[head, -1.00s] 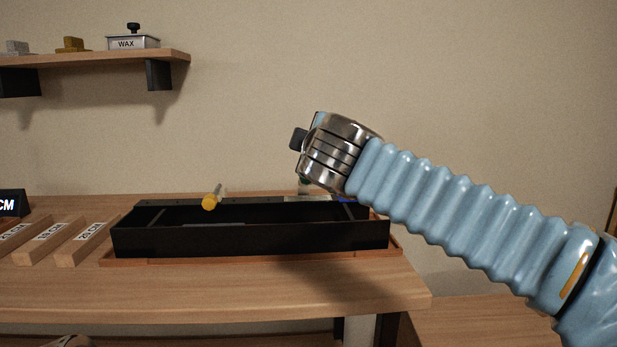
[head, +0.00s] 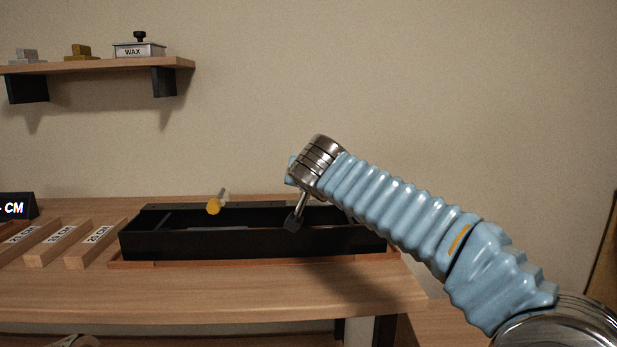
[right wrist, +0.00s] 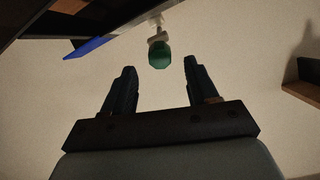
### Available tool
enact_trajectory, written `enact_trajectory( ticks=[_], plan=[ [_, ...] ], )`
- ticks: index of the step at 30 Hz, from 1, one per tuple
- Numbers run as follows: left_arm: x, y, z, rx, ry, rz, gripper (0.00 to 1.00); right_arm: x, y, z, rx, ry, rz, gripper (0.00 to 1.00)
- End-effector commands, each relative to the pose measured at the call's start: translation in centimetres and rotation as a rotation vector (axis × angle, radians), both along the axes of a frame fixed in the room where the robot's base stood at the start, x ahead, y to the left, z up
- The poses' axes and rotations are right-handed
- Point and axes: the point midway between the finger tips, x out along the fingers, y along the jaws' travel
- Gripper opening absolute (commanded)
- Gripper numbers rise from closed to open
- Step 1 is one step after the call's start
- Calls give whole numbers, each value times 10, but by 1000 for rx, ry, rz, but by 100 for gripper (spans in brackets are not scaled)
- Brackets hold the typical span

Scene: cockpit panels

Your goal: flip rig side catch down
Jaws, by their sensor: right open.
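The rig (head: 240,245) is a long black open-topped box on the wooden bench. A switch with a yellow tip (head: 213,207) stands on its back left edge. In the right wrist view, a second switch with a green tip (right wrist: 160,55) on a pale stem shows beyond and between my fingertips. I cannot tell which switch is the side catch. My right gripper (head: 293,223) is over the right part of the rig, and its dark fingers (right wrist: 160,70) are open and empty in the wrist view. The green tip is hidden behind my right arm in the head view. My left gripper is out of view.
Labelled wooden blocks (head: 58,243) lie left of the rig. A shelf (head: 100,65) with a WAX tin (head: 139,50) is on the wall at upper left. A blue piece (right wrist: 88,47) shows near the dark rig edge in the wrist view. The bench front is clear.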

Motion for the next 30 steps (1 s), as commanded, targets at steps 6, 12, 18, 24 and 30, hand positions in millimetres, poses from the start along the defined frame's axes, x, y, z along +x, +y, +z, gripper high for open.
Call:
enact_trajectory(
  ticks=[6, 12, 18, 24, 30],
  plan=[
    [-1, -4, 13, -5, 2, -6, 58, 35, -1, -12, -2, 1, -1, 58],
    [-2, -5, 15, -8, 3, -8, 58, 46, -1, -18, -1, -1, 0, 58],
    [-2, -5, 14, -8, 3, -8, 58, 46, -1, -18, -2, -1, 1, 58],
    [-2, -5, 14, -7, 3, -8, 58, 46, -1, -18, -2, -1, 1, 34],
    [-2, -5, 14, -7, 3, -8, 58, 46, -1, -18, -2, -1, 1, 3]
  ],
)
